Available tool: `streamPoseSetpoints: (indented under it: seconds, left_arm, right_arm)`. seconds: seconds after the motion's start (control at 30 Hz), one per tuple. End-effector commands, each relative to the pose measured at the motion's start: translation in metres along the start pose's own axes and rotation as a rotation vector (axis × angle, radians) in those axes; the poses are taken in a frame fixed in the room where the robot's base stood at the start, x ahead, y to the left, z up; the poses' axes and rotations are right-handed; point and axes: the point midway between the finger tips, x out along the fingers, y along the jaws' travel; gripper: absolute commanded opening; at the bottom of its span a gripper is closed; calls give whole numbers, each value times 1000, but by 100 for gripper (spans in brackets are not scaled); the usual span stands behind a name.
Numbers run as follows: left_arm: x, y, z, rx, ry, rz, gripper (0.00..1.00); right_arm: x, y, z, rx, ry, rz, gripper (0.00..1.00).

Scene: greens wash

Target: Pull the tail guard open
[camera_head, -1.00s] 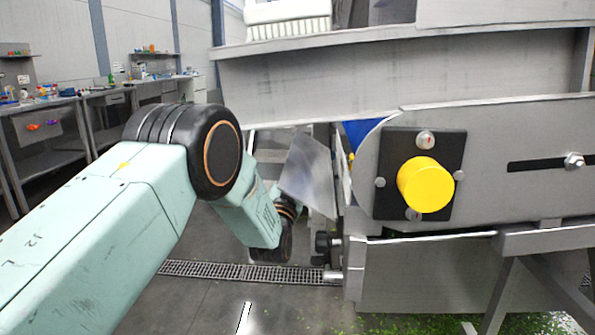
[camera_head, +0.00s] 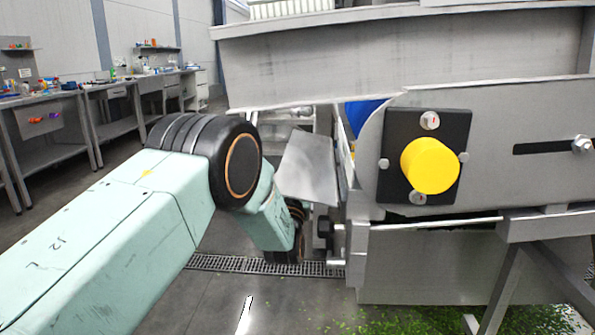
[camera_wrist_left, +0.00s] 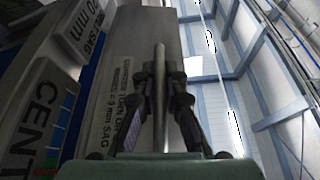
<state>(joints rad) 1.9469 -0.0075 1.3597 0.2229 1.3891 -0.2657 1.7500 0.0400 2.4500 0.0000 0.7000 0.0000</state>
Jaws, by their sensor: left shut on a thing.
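The tail guard appears to be the grey metal panel (camera_head: 308,168) at the left end of the conveyor, standing at an angle to the frame. In the left wrist view a grey plate with printed text (camera_wrist_left: 145,45) fills the middle, with a slim upright bar (camera_wrist_left: 159,70) in front of it. My left gripper (camera_wrist_left: 160,82) has one finger on each side of this bar and is shut on it. In the head view my left arm (camera_head: 235,165) reaches to the panel's lower left; its fingers are hidden there. My right gripper is not in view.
A yellow button (camera_head: 430,165) on a black plate sits on the conveyor side. A black knob (camera_head: 325,227) sticks out below the panel. Workbenches (camera_head: 60,95) stand back left. A floor drain (camera_head: 225,263) runs below the arm, and green scraps (camera_head: 400,320) lie under the conveyor.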

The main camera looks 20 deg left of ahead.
Motion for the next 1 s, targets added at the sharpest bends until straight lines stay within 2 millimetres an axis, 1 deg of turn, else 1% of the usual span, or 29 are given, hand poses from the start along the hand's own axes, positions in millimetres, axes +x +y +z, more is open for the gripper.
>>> streamPoseSetpoints:
  seconds: [0.17, 0.2, 0.47, 0.8, 0.87, 1.0]
  left_arm:
    - [-2, 0, 3, 2, -6, 1, 0]
    - [-2, 0, 3, 2, -6, 1, 11]
    - [-1, 0, 2, 2, -4, 0, 33]
    - [-2, 0, 1, 1, -2, 0, 34]
    - [-6, 0, 1, 1, -3, 0, 34]
    - [-24, 0, 2, 2, -6, 1, 34]
  right_arm:
    - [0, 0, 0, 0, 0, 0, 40]
    - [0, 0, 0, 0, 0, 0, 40]
    - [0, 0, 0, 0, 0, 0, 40]
    - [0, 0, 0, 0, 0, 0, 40]
    - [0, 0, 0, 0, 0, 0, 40]
    - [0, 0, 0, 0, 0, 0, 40]
